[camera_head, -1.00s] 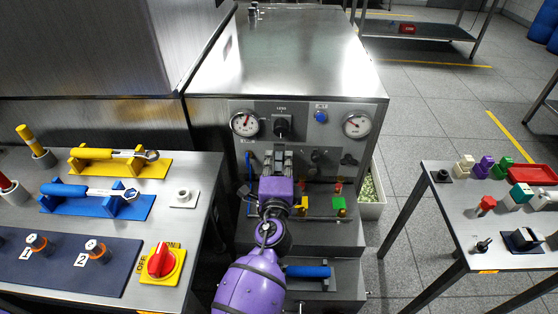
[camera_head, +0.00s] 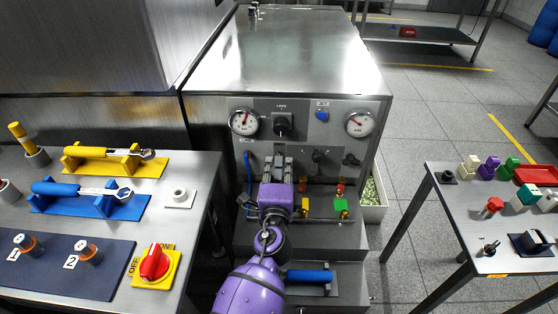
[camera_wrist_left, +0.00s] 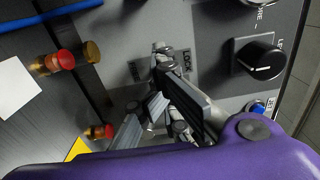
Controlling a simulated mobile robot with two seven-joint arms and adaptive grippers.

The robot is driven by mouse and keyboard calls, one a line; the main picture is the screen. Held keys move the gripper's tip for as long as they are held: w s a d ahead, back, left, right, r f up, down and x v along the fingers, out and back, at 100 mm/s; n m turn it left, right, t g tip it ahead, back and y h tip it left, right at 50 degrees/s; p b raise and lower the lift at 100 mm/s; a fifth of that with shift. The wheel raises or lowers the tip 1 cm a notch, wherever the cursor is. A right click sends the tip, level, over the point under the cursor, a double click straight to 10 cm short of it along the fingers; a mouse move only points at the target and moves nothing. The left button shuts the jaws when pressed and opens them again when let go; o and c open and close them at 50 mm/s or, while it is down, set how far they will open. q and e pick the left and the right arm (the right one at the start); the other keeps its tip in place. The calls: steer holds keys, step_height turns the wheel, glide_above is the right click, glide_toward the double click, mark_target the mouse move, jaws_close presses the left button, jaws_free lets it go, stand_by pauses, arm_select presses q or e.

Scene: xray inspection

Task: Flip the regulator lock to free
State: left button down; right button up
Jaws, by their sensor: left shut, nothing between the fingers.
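The grey regulator panel (camera_head: 345,152) stands in the middle of the head view. My left gripper (camera_head: 280,165), on its purple wrist, is shut and empty in front of the panel, below the black regulator knob (camera_head: 283,125). In the left wrist view the shut fingers (camera_wrist_left: 165,82) reach to a small metal lock lever (camera_wrist_left: 162,50), set between two dark labels; the one on its right appears to read LOCK (camera_wrist_left: 187,62). The fingertips overlap the lever's base, so I cannot tell whether they touch. In the head view my gripper hides the lever. My right gripper is not in view.
Round gauges (camera_head: 244,122) (camera_head: 359,123) flank the knob, with a blue button (camera_head: 321,115) between. Red, yellow and green fittings (camera_head: 340,204) sit close right of my gripper. A blue hose (camera_head: 248,172) runs on its left. Tables with tools stand on both sides.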

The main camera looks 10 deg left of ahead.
arm_select(q)
steer(key=v, duration=0.7)
steer(key=shift+r, duration=0.25)
stand_by(0.3)
steer(key=shift+s+f, duration=0.1)
stand_by(0.3)
